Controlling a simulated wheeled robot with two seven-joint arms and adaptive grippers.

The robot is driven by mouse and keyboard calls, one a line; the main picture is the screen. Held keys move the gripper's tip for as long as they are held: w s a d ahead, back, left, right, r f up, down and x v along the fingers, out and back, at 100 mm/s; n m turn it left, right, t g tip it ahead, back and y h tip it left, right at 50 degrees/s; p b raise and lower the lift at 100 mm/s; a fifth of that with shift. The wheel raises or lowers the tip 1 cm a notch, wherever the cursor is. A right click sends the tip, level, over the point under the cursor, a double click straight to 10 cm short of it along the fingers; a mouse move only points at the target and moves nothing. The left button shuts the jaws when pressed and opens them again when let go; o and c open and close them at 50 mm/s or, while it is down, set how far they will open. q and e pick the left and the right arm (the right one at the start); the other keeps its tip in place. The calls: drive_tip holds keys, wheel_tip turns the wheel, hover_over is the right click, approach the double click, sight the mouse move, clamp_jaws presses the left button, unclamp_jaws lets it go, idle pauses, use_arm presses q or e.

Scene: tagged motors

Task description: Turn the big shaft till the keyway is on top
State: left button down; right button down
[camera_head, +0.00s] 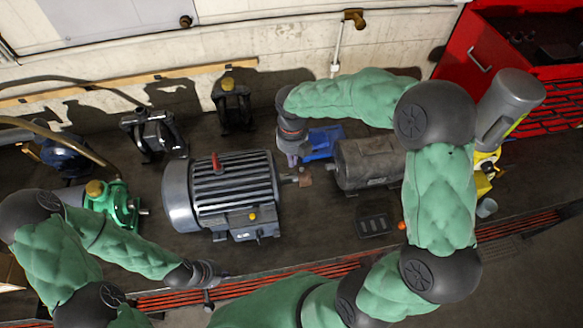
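The large grey finned motor (222,200) lies on the bench with a red lifting eye on top. Its short shaft (289,178) points right, toward a small brownish piece (305,176) that may be a tag. The keyway cannot be made out at this size. My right gripper (292,160) points down just behind the shaft; whether it touches it, and whether its fingers are open, cannot be told. My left gripper (209,292) is low near the bench's front edge, apart from the motor; its fingers are too small to read.
A dark cylindrical motor (368,162) stands right of the shaft, with a blue object (322,142) behind. A green pump (120,205) is left of the big motor. Black devices (153,132) stand behind. A dark tray (374,220) lies in front. A red cabinet (480,48) is back right.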

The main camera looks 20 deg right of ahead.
use_arm(q)
drive_tip(key=shift+r, duration=0.25)
use_arm(e)
hover_over(290, 178)
drive_tip(key=s, duration=0.3)
wheel_tip(290, 178, down, 9)
use_arm(q)
drive_tip(key=shift+r+p, duration=0.15)
drive_tip(key=shift+p, duration=0.2)
use_arm(e)
drive_tip(key=shift+w+f, duration=1.05)
drive_tip(key=shift+f, duration=0.1)
drive_tip(key=shift+w+f, duration=0.35)
drive_tip(key=shift+f, duration=0.05)
drive_tip(key=shift+w+d+f, duration=0.1)
